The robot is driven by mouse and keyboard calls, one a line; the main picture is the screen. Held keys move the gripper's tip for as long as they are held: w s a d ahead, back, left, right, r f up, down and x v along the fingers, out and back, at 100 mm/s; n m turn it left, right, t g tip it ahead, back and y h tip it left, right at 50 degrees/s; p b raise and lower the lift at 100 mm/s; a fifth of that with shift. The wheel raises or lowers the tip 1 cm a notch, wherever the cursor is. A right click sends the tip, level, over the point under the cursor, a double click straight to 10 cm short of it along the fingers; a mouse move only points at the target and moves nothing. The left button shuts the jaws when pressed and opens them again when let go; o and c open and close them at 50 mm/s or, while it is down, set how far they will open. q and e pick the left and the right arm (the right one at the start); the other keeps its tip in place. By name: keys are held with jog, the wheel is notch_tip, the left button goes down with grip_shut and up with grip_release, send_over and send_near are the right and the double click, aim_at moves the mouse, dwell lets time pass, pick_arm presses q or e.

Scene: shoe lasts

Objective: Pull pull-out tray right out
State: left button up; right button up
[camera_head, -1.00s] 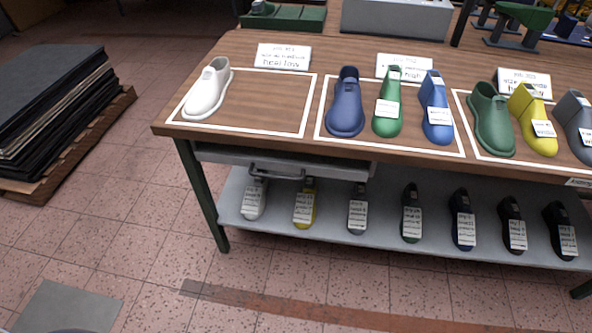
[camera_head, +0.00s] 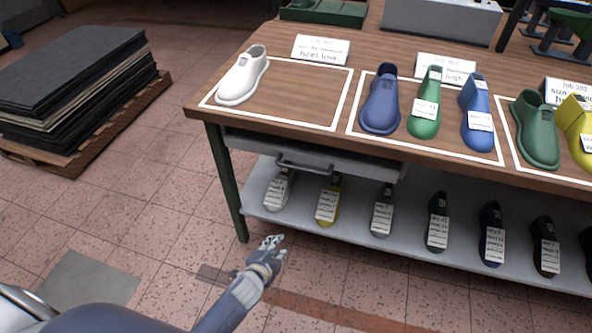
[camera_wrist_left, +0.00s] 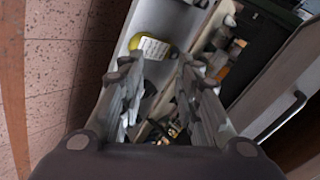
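The pull-out tray (camera_head: 355,168) is a grey drawer hung under the left part of the wooden table top, and it looks closed. Its dark bar handle (camera_head: 305,168) sits on the front face. In the left wrist view, a pale panel with the handle (camera_wrist_left: 285,118) shows at the right. My left gripper (camera_head: 272,243) is in front of the table, lower than the handle and apart from it. In the left wrist view its two fingers (camera_wrist_left: 158,68) are spread with nothing held between them. My right gripper is out of view.
The workbench top (camera_head: 300,98) carries several shoe lasts in white outlined areas. A lower grey shelf (camera_head: 330,232) holds more labelled lasts, including a yellow one (camera_head: 327,205), under the tray. A pallet with dark sheets (camera_head: 75,75) stands at the left. The floor before the bench is clear.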

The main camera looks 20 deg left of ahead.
aim_at(295, 168)
pick_arm(q)
jog(key=w+r+m+t, duration=0.2)
jog(key=w+r, duration=0.2)
jog(key=r, duration=0.5)
jog(key=w+r+m+t, duration=0.2)
jog(key=w+r+t, duration=0.15)
jog(key=r, duration=0.65)
jog(key=shift+g, duration=0.45)
jog(key=x, duration=0.5)
jog(key=b+x, duration=0.1)
jog(key=x, duration=0.5)
jog(key=shift+w+d+f+b, duration=0.15)
jog(key=shift+w+d+b, duration=0.05)
jog(key=shift+d+b, duration=0.1)
jog(key=shift+c, duration=0.3)
grip_shut()
